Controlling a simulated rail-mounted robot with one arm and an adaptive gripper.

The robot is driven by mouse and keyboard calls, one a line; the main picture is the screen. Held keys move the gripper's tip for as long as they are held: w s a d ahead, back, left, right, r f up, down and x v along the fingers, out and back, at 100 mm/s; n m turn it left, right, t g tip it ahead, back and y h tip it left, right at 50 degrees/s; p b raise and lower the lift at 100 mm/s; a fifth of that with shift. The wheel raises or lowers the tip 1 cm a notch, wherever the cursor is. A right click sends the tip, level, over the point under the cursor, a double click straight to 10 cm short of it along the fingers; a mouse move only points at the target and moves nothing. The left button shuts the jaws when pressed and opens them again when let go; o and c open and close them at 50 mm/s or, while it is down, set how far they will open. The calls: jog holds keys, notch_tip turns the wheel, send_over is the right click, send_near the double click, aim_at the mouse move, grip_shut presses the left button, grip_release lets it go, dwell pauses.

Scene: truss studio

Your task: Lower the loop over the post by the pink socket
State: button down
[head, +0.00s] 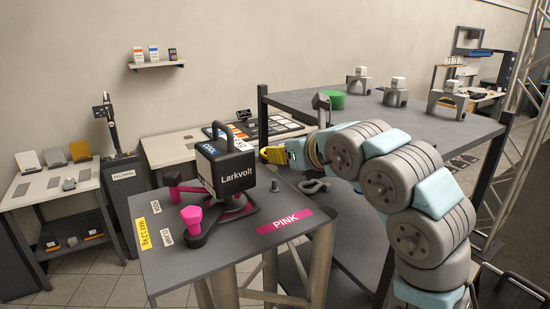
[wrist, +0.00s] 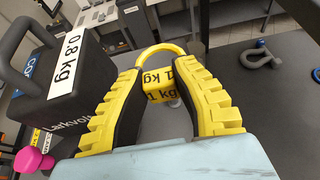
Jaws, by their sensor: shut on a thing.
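My gripper (head: 268,156) is in the air at the far right edge of the table with the PINK label (head: 284,221). In the wrist view its yellow ribbed fingers (wrist: 160,75) are closed on a yellow 1 kg weight (wrist: 165,96) with a yellow loop (wrist: 150,52) on its far side. A pink knob-shaped piece (head: 191,217) sits at the table's front left, left of the gripper; it also shows in the wrist view (wrist: 35,160). A small dark upright peg (head: 275,186) stands near the label. I cannot tell which piece is the task's post.
A black Larkvolt block (head: 225,168) with a handle, marked 0.8 kg in the wrist view, stands on the table left of my gripper. Several arched stands rest on the high shelf (head: 420,125).

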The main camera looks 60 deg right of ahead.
aim_at(276, 187)
jog(key=shift+f+b, duration=2.4)
jog(key=shift+f, duration=1.9)
jog(key=shift+s, duration=0.15)
jog(key=shift+f, duration=0.15)
jog(key=c, duration=0.9)
grip_release()
jog(key=shift+o, duration=0.2)
